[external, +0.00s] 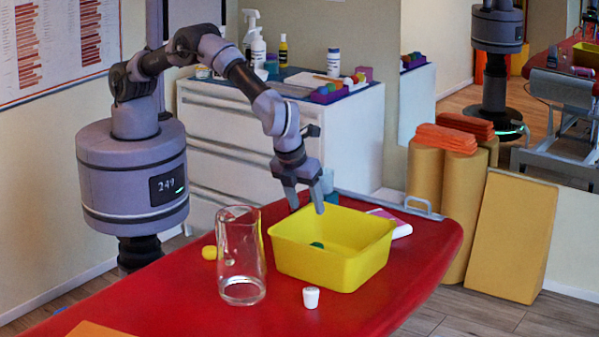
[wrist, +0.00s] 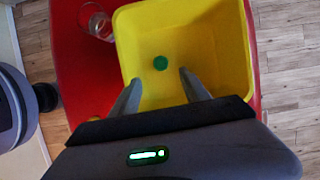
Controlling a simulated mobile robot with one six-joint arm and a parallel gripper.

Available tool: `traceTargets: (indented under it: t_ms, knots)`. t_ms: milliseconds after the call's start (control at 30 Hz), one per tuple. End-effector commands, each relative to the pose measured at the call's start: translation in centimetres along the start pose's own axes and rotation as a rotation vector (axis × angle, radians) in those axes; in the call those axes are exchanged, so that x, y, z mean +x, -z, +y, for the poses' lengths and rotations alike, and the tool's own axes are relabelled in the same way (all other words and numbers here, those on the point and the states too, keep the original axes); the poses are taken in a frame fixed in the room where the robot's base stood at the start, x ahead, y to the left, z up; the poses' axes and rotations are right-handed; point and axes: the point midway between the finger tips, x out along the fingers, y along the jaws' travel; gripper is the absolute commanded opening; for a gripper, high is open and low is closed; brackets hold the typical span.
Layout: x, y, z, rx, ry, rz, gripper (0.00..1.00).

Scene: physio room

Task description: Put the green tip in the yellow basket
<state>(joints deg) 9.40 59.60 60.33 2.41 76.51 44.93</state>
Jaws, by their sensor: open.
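The yellow basket (external: 345,271) stands on the red table, and it fills much of the wrist view (wrist: 205,50). The green tip (external: 317,245) lies inside it; in the wrist view it is a small green round shape (wrist: 160,63) on the basket's floor. My gripper (external: 306,208) is above the basket's back left rim, fingers pointing down. In the wrist view its two fingers (wrist: 160,88) are apart with nothing between them. The green tip is apart from the fingers.
A clear glass jar (external: 241,262) stands left of the basket, with a yellow piece (external: 209,252) beside it. A small white cup-like piece (external: 311,297) stands in front of the basket. A pink and white item (external: 392,224) lies behind it.

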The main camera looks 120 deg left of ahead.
Motion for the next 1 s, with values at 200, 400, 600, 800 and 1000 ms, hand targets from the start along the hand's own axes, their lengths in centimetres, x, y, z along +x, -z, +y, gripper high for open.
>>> traceTargets:
  t_ms: [200, 400, 600, 800, 1000]
  knots:
    - [-15.5, -9.0, 6.9, -0.386, 0.124, 0.118, 0.54]
    - [-23.6, -15.2, 22.3, -0.824, 0.235, 0.29, 0.54]
    - [-22.2, -15.7, 33.9, -1.131, 0.294, 0.436, 0.54]
    - [-21.0, -15.3, 36.6, -1.212, 0.303, 0.478, 0.54]
    - [-21.0, -15.3, 36.5, -1.21, 0.302, 0.476, 0.54]
